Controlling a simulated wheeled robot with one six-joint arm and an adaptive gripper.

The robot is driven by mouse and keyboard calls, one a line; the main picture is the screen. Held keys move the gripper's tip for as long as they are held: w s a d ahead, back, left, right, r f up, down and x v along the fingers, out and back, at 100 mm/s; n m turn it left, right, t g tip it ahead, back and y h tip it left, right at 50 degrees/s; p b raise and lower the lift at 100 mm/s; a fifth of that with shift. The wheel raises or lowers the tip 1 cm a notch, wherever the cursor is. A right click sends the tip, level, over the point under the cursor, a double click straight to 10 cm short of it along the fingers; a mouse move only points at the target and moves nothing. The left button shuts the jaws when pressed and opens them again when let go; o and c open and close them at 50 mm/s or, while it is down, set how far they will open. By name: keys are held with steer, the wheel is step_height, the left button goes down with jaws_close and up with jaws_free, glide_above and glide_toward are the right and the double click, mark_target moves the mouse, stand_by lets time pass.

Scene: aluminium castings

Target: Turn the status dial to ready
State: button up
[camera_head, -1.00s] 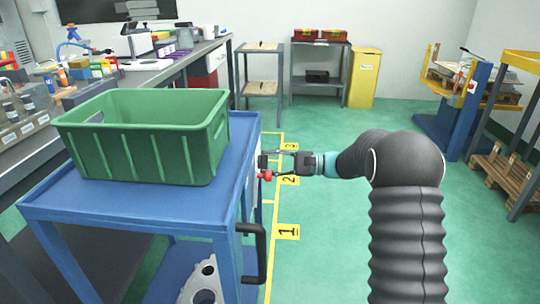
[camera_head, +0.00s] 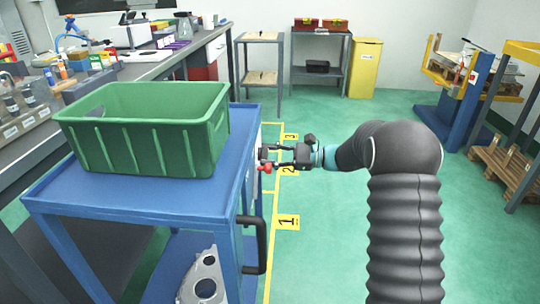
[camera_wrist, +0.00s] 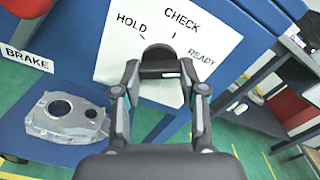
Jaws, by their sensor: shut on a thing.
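In the wrist view the status dial (camera_wrist: 158,54) is a black knob on a white panel (camera_wrist: 118,62) with the words HOLD, CHECK and READY and short tick marks. My gripper (camera_wrist: 160,71) has one finger on each side of the knob and is shut on it. The dial's pointer is hard to make out, so I cannot tell which word it faces. In the head view my gripper (camera_head: 268,154) reaches the right side of the blue cart (camera_head: 120,200); the panel face is hidden there.
A red knob (camera_head: 265,168) sits close below my gripper, and a BRAKE label (camera_wrist: 27,60) is beside the panel. A green crate (camera_head: 150,150) stands on the cart, a casting (camera_head: 203,285) on its lower shelf. A black handle (camera_head: 262,245) sticks out nearer.

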steer(key=o, duration=1.1)
steer(key=shift+o, duration=0.2)
steer(key=d, duration=1.2)
steer(key=shift+s, duration=0.2)
